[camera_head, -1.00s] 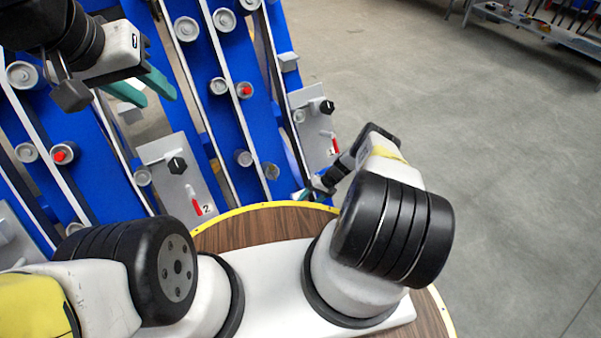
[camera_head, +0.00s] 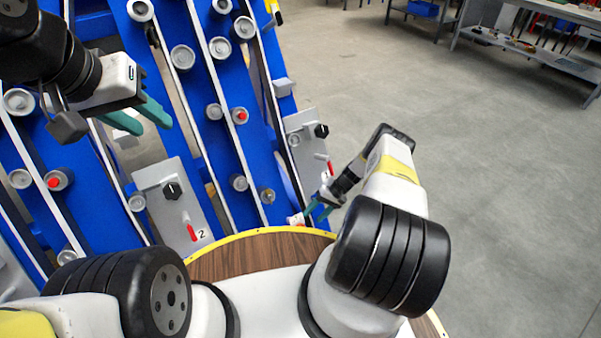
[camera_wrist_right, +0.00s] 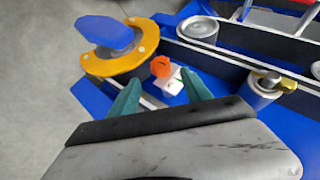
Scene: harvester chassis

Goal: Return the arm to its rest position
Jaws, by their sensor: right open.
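My right arm reaches forward beside the chassis in the head view. Its gripper (camera_head: 318,208), with teal fingers, is low near the chassis's right side. In the right wrist view the right gripper (camera_wrist_right: 162,90) has its fingers apart. An orange-red knob on a small white block (camera_wrist_right: 172,83) shows beyond and between the fingertips; whether they touch it I cannot tell. A small white and red piece (camera_head: 296,220) shows beside this gripper in the head view. My left gripper (camera_head: 137,115) hangs at the upper left, teal fingers apart and nothing visible between them.
The blue harvester chassis (camera_head: 190,90) with rollers and rails fills the left. Grey panels carry black knobs and red levers, one marked 2 (camera_head: 175,205). In the wrist view a yellow flange (camera_wrist_right: 120,66) is close by. Open floor (camera_head: 480,170) lies right; a workbench (camera_head: 530,60) stands behind.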

